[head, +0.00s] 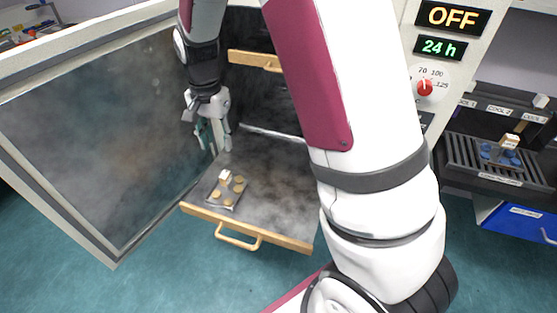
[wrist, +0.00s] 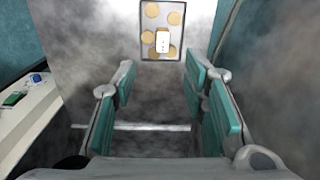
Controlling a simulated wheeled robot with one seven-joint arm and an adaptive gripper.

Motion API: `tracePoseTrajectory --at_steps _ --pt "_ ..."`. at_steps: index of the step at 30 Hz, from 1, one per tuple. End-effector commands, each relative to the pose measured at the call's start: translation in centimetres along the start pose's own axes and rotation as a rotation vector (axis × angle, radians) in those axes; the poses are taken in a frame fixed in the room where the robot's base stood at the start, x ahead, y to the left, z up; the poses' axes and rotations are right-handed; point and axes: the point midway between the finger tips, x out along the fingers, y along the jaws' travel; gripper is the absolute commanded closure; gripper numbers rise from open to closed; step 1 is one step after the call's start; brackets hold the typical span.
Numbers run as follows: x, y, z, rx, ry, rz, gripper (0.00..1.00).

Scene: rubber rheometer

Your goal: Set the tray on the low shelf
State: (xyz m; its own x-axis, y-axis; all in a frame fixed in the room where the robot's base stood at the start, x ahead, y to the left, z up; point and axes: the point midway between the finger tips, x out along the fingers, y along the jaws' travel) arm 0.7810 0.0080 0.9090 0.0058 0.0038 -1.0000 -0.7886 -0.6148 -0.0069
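A small dark tray (head: 213,199) with several tan discs and a pale upright block lies flat on the pulled-out low shelf (head: 275,205) of the oven, near its front left. The tray also shows at the top of the wrist view (wrist: 144,50). My gripper (head: 216,142) is above the shelf, behind the tray and apart from it. In the wrist view its teal-padded fingers (wrist: 166,100) are spread with nothing between them.
The oven door (head: 100,130) stands open at the left. A wooden-fronted upper shelf (head: 255,61) is partly behind my arm. The panel reads OFF (head: 453,17) and 24 h. At the right, a cooling rack (head: 460,150) holds another tray with blue discs above a blue drawer (head: 520,222).

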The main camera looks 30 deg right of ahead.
Motion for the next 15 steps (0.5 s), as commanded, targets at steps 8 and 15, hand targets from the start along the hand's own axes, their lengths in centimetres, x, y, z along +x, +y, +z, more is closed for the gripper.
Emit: tracePoseTrajectory --at_steps 8,15 --pt "-9.2 5.6 4.1 -0.227 0.027 -0.065 0.6" --pt "-14.7 12.2 9.0 -0.463 0.073 -0.102 0.6"
